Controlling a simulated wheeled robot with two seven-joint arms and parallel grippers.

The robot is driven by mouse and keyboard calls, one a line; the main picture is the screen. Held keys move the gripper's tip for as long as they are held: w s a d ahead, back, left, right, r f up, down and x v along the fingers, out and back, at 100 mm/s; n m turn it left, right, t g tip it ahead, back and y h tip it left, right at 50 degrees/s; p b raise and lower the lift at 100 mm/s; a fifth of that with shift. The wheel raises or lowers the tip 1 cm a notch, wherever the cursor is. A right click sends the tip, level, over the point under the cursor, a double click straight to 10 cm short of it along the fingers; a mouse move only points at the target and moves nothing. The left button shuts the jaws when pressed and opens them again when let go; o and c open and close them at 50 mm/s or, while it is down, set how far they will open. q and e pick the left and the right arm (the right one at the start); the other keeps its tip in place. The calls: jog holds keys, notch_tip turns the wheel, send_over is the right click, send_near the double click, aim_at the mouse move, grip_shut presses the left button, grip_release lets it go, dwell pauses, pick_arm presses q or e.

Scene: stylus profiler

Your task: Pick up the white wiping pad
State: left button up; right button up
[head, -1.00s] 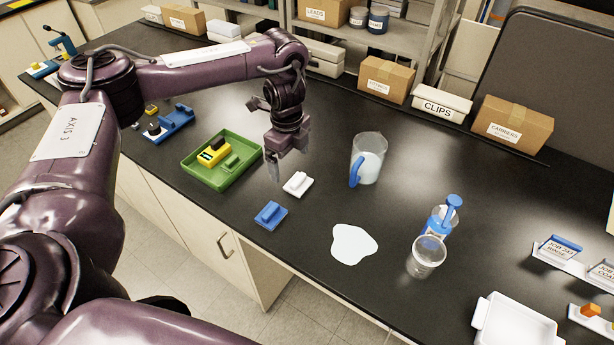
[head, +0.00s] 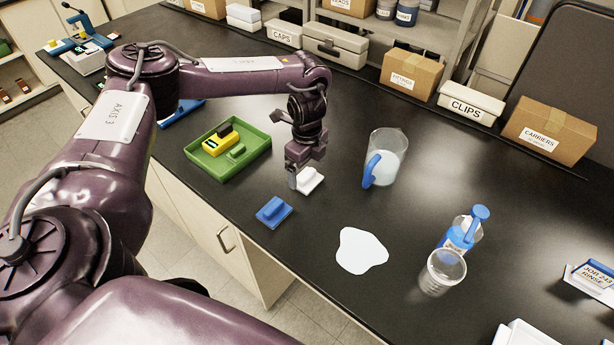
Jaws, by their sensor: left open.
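The white wiping pad (head: 312,181) lies on the black bench between the green tray and the pitcher. My left gripper (head: 299,180) is open, pointing down at the pad, with its fingers covering the pad's left part. I cannot tell whether the fingers touch the pad or hang just above it. A similar blue pad (head: 273,212) lies just in front and to the left. My right gripper is not in view.
A green tray (head: 258,157) holding a yellow item stands left of the gripper. A pitcher (head: 399,160) with a blue handle stands right. A white puddle (head: 361,252), a clear cup (head: 441,272) and a blue-topped bottle (head: 461,236) are nearer the front right.

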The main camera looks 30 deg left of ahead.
aim_at(307, 175)
pick_arm(q)
jog(key=f, duration=0.3)
jog(key=shift+w+a+f+p, duration=0.1)
jog(key=shift+w+f+p, duration=0.15)
jog(key=shift+p, duration=0.15)
jog(key=shift+s, duration=0.2)
jog(key=shift+c, duration=1.3)
jog(key=c, duration=0.8)
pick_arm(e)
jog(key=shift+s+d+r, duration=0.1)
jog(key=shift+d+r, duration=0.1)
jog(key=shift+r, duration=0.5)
pick_arm(q)
jog(key=shift+r, duration=0.15)
jog(key=shift+w+r+b, duration=0.1)
jog(key=shift+r+b, duration=0.2)
jog(key=shift+r, duration=0.3)
notch_tip(307, 175, up, 7)
jog(key=shift+b, duration=1)
notch_tip(307, 175, up, 12)
jog(key=p, duration=0.2)
jog(key=shift+f, duration=0.2)
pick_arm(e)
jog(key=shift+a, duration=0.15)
